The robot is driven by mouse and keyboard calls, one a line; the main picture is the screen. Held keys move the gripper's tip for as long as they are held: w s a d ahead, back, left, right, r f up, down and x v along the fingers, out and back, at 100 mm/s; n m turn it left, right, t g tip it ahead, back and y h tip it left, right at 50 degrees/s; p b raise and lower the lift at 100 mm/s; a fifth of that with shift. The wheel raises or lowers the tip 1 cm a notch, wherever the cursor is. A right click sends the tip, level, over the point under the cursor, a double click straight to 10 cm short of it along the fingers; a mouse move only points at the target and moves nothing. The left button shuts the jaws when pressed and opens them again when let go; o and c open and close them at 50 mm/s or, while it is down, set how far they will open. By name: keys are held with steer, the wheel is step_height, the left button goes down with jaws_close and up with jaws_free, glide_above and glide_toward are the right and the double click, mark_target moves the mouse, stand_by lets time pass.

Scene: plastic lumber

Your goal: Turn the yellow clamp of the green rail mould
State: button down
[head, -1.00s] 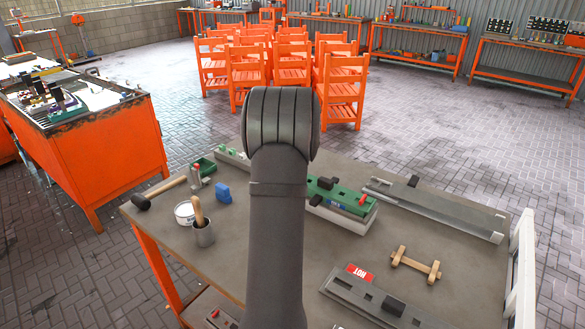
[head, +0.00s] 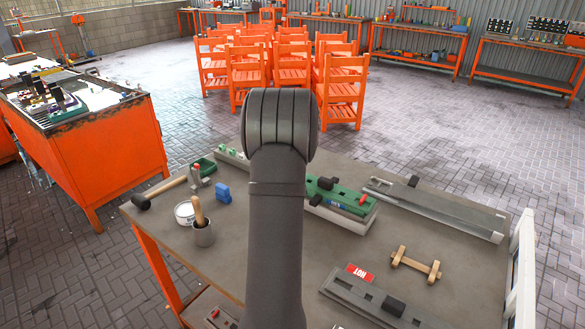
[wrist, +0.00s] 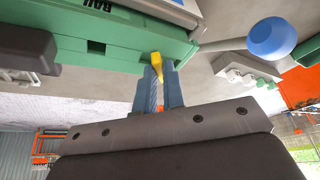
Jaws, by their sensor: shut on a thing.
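The green rail mould (head: 350,199) lies on the table right of my arm in the head view, with black parts and a red part on it. In the wrist view the mould (wrist: 125,38) fills the top left. Its yellow clamp (wrist: 156,62) sits at the mould's edge, between the tips of my gripper (wrist: 159,75). The gripper is shut on the clamp, and its fingers partly cover it. In the head view my arm hides the gripper and the clamp.
A long metal mould (head: 435,210), a wooden piece (head: 415,264) and a mould marked HOT (head: 372,296) lie to the right. Bare tabletop lies between them.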

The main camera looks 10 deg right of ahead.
steer(key=m, duration=0.1)
steer(key=m+h, duration=0.1)
steer(key=m, duration=0.1)
steer(key=shift+w+a+m, duration=0.1)
steer(key=shift+a+m, duration=0.1)
steer(key=shift+m, duration=0.1)
steer(key=shift+a+m+g+h, duration=0.1)
steer(key=shift+m+g+h, duration=0.6)
steer(key=shift+m, duration=1.1)
steer(key=shift+w, duration=0.1)
steer(key=c, duration=1.5)
jaws_free()
steer(key=v, duration=1.7)
steer(key=shift+s+a, duration=0.25)
steer(key=shift+a, duration=0.05)
